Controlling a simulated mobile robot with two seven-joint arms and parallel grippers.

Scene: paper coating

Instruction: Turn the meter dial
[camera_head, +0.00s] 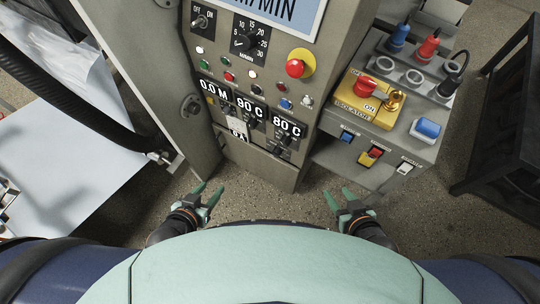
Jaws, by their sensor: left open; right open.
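The meter dial (243,43) is a small black knob on a dark square plate with white numbers, high on the grey control panel (270,165). It sits between an OFF/ON switch (201,21) and a red emergency button on a yellow base (296,67). My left gripper (208,195) is open and empty, low in front of the panel and well apart from the dial. My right gripper (340,199) is open and empty, low to the right of the panel's foot. Neither gripper touches anything.
Several small buttons and readouts, one reading 80 C (288,127), lie below the dial. An isolator box (364,106) with switches and plugs stands right. A dark frame (508,130) is at far right. White sheet material (75,150) and a black hose lie left. Floor is clear near my grippers.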

